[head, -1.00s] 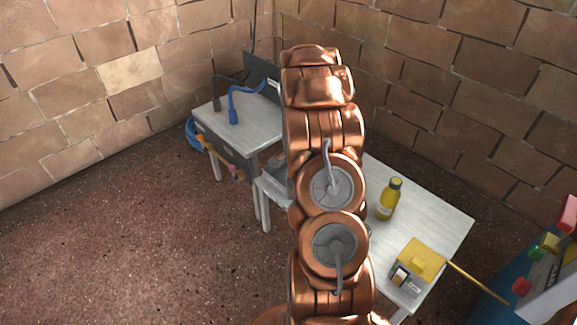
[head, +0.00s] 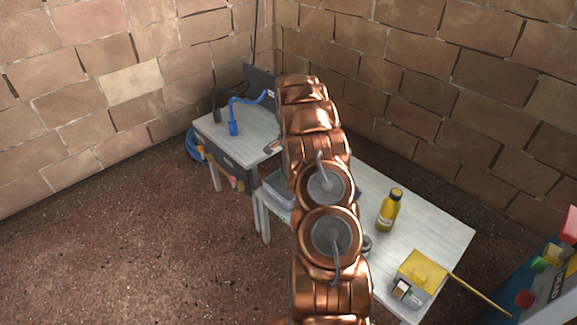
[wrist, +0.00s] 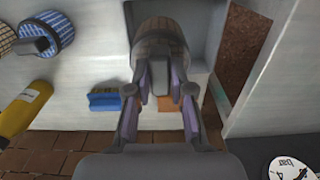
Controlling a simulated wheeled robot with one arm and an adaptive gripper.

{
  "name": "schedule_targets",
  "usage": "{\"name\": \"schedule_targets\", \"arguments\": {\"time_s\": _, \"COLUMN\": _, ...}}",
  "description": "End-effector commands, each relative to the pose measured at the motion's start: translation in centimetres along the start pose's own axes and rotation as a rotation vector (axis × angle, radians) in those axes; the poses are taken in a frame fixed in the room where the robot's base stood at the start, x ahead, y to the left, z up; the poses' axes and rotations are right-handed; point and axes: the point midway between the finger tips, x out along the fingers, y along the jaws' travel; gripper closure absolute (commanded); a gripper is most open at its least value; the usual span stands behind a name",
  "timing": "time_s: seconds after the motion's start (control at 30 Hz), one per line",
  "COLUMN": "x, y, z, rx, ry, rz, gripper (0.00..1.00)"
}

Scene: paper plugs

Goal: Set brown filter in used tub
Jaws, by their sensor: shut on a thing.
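My gripper (wrist: 160,84) is shut on a brown pleated filter (wrist: 160,37), gripping its grey middle part, in the wrist view. The filter overlaps a grey open tub (wrist: 214,28), which I take to be the used tub. I cannot tell whether the filter is above the tub's rim or inside it. In the head view the tub (head: 278,189) shows at the left edge of the white table, partly behind my arm. My gripper and the filter are hidden behind my arm there.
A yellow bottle (head: 389,211) and a yellow-topped box (head: 420,275) stand on the white table. A blue pleated filter (wrist: 52,32) and part of a tan one (wrist: 5,38) are left of the tub. A side table (head: 240,133) carries a blue hose.

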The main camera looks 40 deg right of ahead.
Motion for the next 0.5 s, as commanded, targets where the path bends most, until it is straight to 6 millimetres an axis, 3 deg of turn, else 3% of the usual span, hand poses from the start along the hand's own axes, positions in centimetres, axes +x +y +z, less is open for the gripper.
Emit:
{"name": "schedule_targets", "arguments": {"time_s": 0.2, "x": 0.3, "y": -1.6, "z": -1.0, "rx": -0.001, "ry": 0.002, "rz": -0.001, "gripper": 1.00}}
{"name": "schedule_targets", "arguments": {"time_s": 0.5, "x": 0.4, "y": -2.5, "z": -1.5, "rx": -0.001, "ry": 0.000, "rz": 0.000, "gripper": 1.00}}
